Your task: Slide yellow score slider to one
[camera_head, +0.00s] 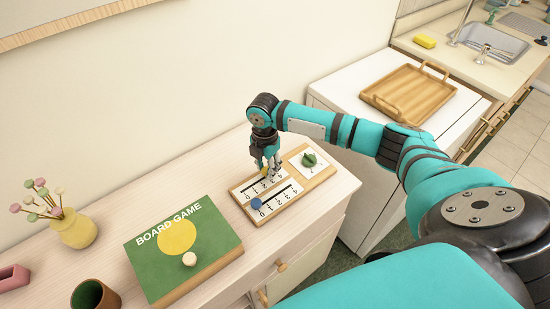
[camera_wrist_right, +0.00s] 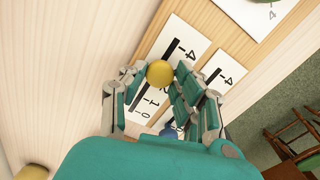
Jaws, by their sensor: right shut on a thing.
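The yellow score slider (camera_wrist_right: 160,73) is a round knob on a dark slot in a white number strip (camera_wrist_right: 181,43). In the right wrist view it sits between the 4 and the 2, at about the 3. In the head view the yellow slider (camera_head: 264,171) is partly covered by my gripper. My right gripper (camera_head: 265,166) points down at the strip and is shut on the yellow slider, with a finger on either side. The numbers 2, 1 and 0 show below the knob in the wrist view. My left gripper is not in view.
A blue slider (camera_head: 257,204) sits at the 0 end of the parallel strip. A green dial (camera_head: 309,160) is on the same wooden board (camera_head: 322,178). A green board game box (camera_head: 205,267) lies left of the board. A yellow vase (camera_head: 73,230) stands farther left.

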